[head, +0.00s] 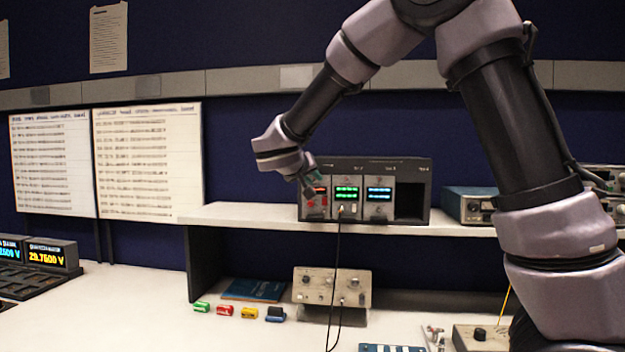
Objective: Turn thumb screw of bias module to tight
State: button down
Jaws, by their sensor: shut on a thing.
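A dark rack (415,167) with several bays stands on the white shelf. Three bays hold modules with red, green and cyan displays, and the rightmost bay is empty. The leftmost module (314,206) has a red display and is partly hidden by my gripper. I cannot read which module is the bias module. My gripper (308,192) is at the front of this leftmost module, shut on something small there. The thing between the fingers is hidden, so I cannot make out a thumb screw or its angle.
The shelf (240,214) spans the bench, with a teal instrument (468,204) to the right. A black cable (337,260) hangs from the green-display module. Below are a beige knob box (331,287), a blue book (253,289) and several small coloured blocks (224,311).

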jog(key=c, duration=0.8)
grip_release()
jog(key=shift+o, duration=0.2)
jog(key=v, duration=1)
jog(key=shift+s+a, duration=0.15)
jog(key=shift+s, duration=0.2)
